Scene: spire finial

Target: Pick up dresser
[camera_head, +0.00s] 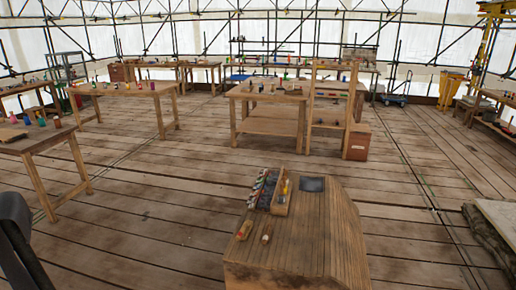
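No chest-like dresser stands out, and I cannot tell which small item is the dresser. A wooden block-like bench (310,240) stands in the foreground, right of centre. On its top lie a small wooden piece (244,230) and a small light-and-dark piece (267,235), side by side near the front left edge. Behind them a wooden tray (283,205) holds several small dark, red and yellow items. A dark square piece (312,184) lies at the back of the top. Neither gripper shows; only a dark part, probably of my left arm, shows at the lower left edge.
A wooden table (270,92) with a tall frame (347,100) stands beyond the bench, beside a brown box (357,142). More tables (125,90) stand at the left. A draped pale slab (497,222) lies at right. Plank floor around the bench is open.

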